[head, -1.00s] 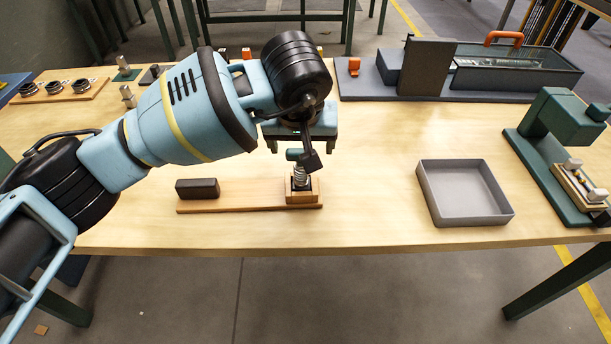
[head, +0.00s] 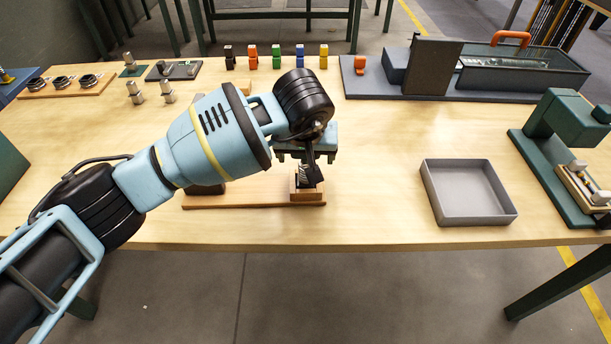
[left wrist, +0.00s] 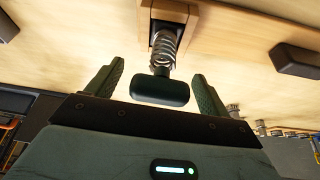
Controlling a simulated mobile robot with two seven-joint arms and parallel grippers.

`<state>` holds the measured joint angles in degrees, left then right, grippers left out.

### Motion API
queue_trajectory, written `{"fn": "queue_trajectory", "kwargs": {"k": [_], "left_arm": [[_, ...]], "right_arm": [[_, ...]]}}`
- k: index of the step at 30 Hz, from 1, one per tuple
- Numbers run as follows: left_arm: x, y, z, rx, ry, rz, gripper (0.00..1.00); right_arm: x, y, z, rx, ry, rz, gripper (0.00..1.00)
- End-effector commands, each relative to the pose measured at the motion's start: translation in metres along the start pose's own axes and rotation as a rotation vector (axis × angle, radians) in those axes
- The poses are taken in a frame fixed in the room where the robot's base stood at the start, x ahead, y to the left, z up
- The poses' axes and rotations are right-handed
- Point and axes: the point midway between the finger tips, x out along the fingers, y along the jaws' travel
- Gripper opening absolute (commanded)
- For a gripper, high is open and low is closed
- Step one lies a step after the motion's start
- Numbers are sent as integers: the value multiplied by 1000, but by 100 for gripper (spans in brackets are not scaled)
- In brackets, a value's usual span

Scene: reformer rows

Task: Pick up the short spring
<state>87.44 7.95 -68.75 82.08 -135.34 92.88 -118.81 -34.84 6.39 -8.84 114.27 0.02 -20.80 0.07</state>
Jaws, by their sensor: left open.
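The short spring (left wrist: 164,42) is a metal coil standing in a wooden block (head: 307,196) at the right end of a wooden base strip. In the head view the coil (head: 308,174) shows partly behind my wrist. A dark green rounded cap (left wrist: 160,91) sits at the spring's near end in the left wrist view; the head view hides it behind my arm. My left gripper (head: 307,157) is open above the block. In the left wrist view its fingers (left wrist: 158,76) stand either side of the cap, with visible gaps. My right gripper is not in view.
An empty grey tray (head: 468,192) stands to the right, with a green press-like machine (head: 560,150) beyond it. A dark block (left wrist: 300,58) lies at the strip's other end. Several coloured pieces (head: 276,57) line the back. The table between strip and tray is clear.

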Motion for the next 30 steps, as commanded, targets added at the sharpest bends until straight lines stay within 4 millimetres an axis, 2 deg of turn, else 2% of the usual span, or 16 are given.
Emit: {"fn": "queue_trajectory", "kwargs": {"k": [3, 10, 25, 30], "left_arm": [[8, 0, 0, 0, -1, 0, 80], [8, 0, 0, 0, 0, 0, 80], [8, 0, 0, 0, 0, 0, 15], [8, 0, 0, 0, 1, 0, 13]], "right_arm": [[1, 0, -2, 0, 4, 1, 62], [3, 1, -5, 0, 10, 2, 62], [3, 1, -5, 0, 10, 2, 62], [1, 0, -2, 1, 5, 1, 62]]}}
